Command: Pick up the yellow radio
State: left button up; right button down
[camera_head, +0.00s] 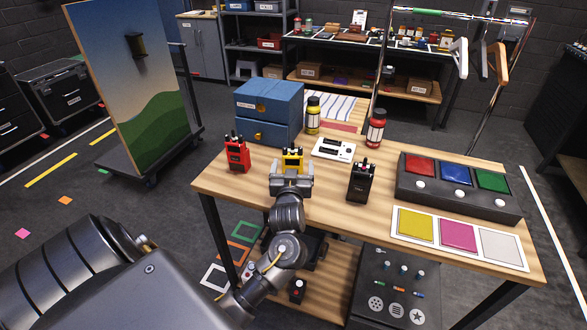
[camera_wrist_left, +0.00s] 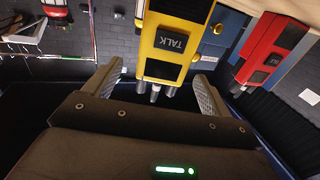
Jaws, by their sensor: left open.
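The yellow radio (camera_head: 293,157) stands on the wooden table, in front of the blue drawer box. In the left wrist view one finger of the gripper (camera_wrist_left: 155,88) is on each side of the knob end; contact is not clear. My right gripper is not in view.
A red radio (camera_head: 237,154) stands left of the yellow one, and a black radio (camera_head: 361,183) stands to the right. The blue drawer box (camera_head: 268,108), a yellow bottle (camera_head: 313,115) and a red bottle (camera_head: 376,127) are behind. A button panel (camera_head: 455,190) fills the table's right side.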

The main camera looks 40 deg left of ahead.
aim_at(292, 160)
pick_arm(q)
jog(key=shift+w+a, duration=0.25)
jog(key=shift+w, duration=0.1)
jog(key=shift+r, duration=0.1)
jog(key=x, duration=0.2)
jog(key=p+x, duration=0.1)
jog(key=x, duration=0.1)
jog(key=shift+w+a+r+p, duration=0.15)
jog(key=shift+a+r+p, duration=0.1)
jog(key=shift+p, duration=0.05)
jog(key=shift+w+a, duration=0.2)
jog(key=shift+w, duration=0.05)
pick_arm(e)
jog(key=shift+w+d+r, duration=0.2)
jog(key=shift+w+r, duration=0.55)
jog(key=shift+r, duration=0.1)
pick_arm(q)
jog(key=c, duration=1.2)
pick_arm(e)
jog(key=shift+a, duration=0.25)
pick_arm(q)
jog(key=shift+r, duration=0.1)
